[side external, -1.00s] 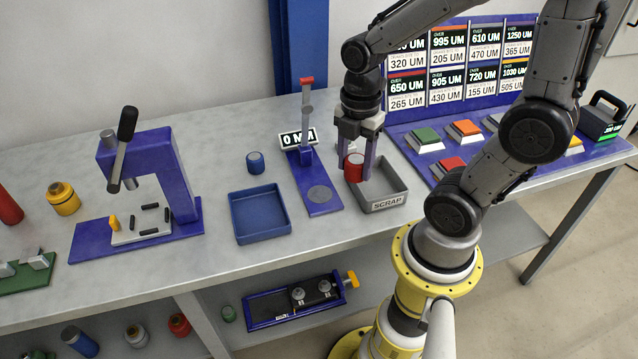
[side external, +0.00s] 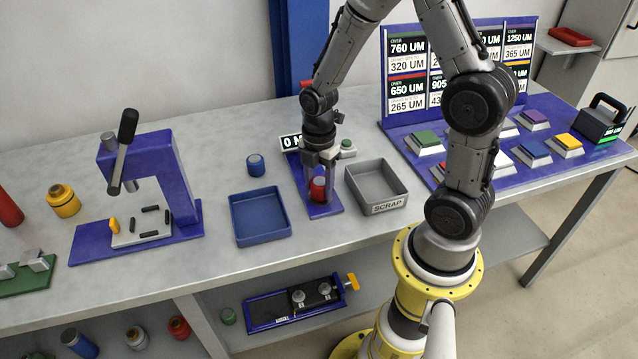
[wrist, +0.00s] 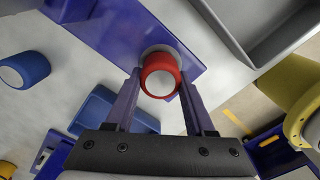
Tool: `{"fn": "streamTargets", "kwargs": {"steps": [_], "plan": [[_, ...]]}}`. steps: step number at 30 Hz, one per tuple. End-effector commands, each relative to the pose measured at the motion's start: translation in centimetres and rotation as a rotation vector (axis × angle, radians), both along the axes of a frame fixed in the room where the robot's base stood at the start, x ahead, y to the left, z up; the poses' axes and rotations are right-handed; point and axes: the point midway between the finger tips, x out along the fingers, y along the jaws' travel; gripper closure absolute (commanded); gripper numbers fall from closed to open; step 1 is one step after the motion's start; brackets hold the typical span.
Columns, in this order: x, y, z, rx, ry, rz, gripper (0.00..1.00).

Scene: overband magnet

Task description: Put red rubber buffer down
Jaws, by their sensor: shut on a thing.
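The red rubber buffer (side external: 317,187), a short red cylinder with a pale end face, is between my gripper's fingers. In the wrist view the buffer (wrist: 161,76) sits between the two fingertips, and my gripper (wrist: 160,88) is shut on it. In the side view my gripper (side external: 319,172) points down over the blue gauge base (side external: 329,207). The buffer is at the round grey disc (wrist: 160,50) of that base and hides most of it. I cannot tell whether it touches the disc or is just above it. My arm partly covers the gauge's display.
The grey scrap tray (side external: 386,205) stands close on the right, and a blue tray (side external: 261,237) on the left. A blue buffer (side external: 255,164) stands behind the blue tray. A purple press (side external: 170,165) is farther left. Coloured pads (side external: 534,153) fill the right side.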

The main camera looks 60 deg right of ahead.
Motion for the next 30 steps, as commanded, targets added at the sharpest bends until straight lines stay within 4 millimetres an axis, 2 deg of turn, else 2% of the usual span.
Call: {"fn": "streamTargets", "kwargs": {"steps": [12, 13, 17, 18, 26, 30], "plan": [[-0.03, 0.00, -0.47, 0.000, 0.001, 0.000, 1.00], [-0.03, 0.00, -0.47, 0.000, 0.000, 0.000, 0.42], [-0.02, 0.00, -0.44, 0.000, 0.000, 0.000, 0.19], [-0.02, 0.00, -0.44, 0.000, 0.000, 0.000, 0.16], [-0.01, 0.00, -0.38, 0.000, 0.000, 0.000, 0.16], [0.09, -0.02, 0.50, -0.001, -0.004, 0.000, 0.16]]}}
